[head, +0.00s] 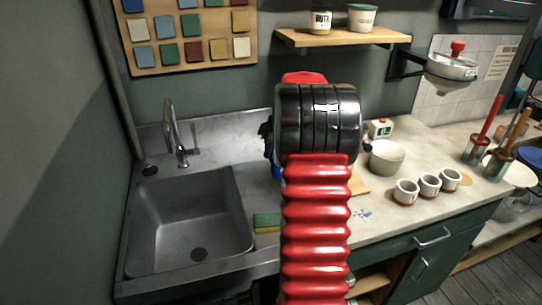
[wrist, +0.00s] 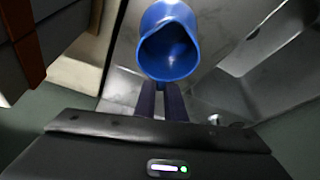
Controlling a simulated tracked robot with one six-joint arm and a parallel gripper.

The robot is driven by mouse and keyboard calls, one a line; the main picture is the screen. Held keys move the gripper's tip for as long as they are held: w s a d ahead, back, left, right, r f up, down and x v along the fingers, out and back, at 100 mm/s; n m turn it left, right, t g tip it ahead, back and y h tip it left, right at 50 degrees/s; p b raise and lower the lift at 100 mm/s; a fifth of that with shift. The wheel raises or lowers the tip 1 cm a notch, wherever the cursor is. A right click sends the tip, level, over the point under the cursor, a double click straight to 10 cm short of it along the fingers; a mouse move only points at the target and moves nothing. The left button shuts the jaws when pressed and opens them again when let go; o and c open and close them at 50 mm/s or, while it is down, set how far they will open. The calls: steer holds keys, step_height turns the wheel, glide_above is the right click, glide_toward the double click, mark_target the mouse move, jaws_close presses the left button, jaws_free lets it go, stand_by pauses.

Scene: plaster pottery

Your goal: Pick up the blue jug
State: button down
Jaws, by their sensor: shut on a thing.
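The blue jug (wrist: 172,20) is at the top middle of the wrist view, its open mouth facing my camera. My gripper (wrist: 160,88) reaches up to it with two dark fingers, shut on the jug. The exact contact of the fingertips is hidden behind the jug's rim. In the head view my red and black arm covers most of that spot. Only a small blue patch of the jug (head: 276,172) shows at the arm's left edge, over the counter beside the sink. I cannot tell there whether the jug touches the counter.
A steel sink (head: 190,225) with a tap (head: 175,135) lies to the left. A green and yellow sponge (head: 267,221) is by its edge. A wooden shelf (head: 345,38) is above.

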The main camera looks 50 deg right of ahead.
steer(key=shift+r, duration=3.25)
steer(key=shift+s, duration=0.15)
